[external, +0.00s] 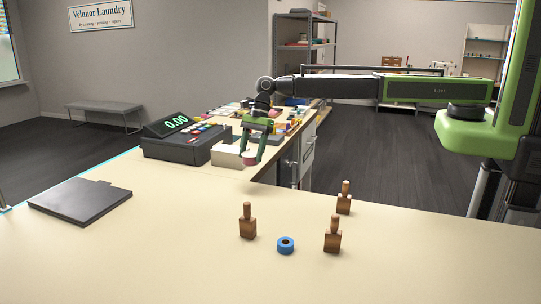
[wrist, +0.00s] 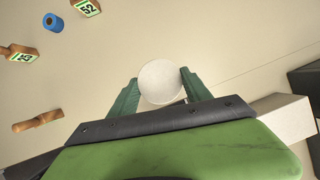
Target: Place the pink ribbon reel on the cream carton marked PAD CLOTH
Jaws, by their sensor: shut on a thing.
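My gripper (external: 251,158) is shut on the pink ribbon reel (external: 249,159), which shows as a small pink patch between the fingertips. In the wrist view its pale round face (wrist: 161,82) sits between the two green fingers of my gripper (wrist: 161,88). A cream carton (external: 226,154) stands on the counter just left of my gripper in the external view. A pale box, apparently this carton, shows right of the fingers in the wrist view (wrist: 286,117). No PAD CLOTH marking is readable. The gap between reel and counter is hard to judge.
A dark cash register (external: 180,140) stands left of the carton. Wooden stamp-like blocks (external: 248,222) and a blue reel (external: 286,245) stand on the front counter. A dark flat pad (external: 80,199) lies at left. Several small colored items crowd the counter behind. The middle counter is clear.

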